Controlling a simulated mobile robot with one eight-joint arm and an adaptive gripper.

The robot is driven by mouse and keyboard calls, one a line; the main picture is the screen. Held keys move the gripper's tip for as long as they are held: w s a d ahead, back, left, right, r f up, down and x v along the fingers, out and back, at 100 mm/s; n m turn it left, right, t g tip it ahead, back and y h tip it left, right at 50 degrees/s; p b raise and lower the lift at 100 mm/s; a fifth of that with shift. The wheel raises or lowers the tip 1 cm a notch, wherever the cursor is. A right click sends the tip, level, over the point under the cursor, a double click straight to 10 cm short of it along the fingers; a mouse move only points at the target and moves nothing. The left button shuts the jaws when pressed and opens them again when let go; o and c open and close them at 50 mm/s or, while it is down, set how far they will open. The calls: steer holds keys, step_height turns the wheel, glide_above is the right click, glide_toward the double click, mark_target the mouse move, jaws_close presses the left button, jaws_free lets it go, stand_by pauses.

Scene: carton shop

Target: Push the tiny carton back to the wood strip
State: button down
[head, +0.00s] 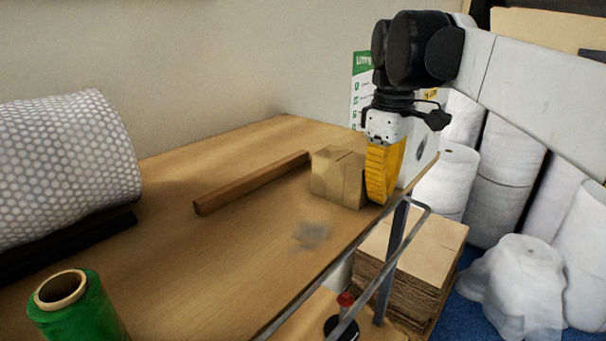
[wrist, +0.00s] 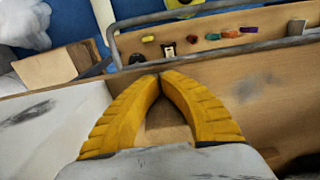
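The tiny carton (head: 338,176), a small brown cardboard box, stands upright on the wooden table near its right edge. The wood strip (head: 250,184) is a long, thin bar lying on the table to its left. The strip's far end meets the carton's left side in the picture; I cannot tell if they touch. My gripper (head: 380,200) points down with its yellow fingers just right of the carton, near the table edge. Contact with the carton is unclear. In the wrist view my gripper (wrist: 158,76) has its fingertips together, and the carton is not clearly seen.
A bubble-wrap roll (head: 65,165) and a green roll (head: 75,308) are at the left. A white panel (head: 422,150) stands behind my gripper. The tabletop in front of the strip is clear, with a grey smudge (head: 311,235).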

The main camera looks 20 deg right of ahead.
mark_target(336, 175)
steer(key=shift+s, duration=0.2)
steer(key=w+a, duration=0.2)
steer(key=w, duration=0.1)
steer(key=w+a, duration=0.2)
steer(key=w, duration=0.1)
steer(key=w+a, duration=0.1)
steer(key=w, duration=0.2)
steer(key=shift+a, duration=0.4)
steer(key=shift+s+d+r, duration=0.1)
steer(key=shift+s, duration=0.1)
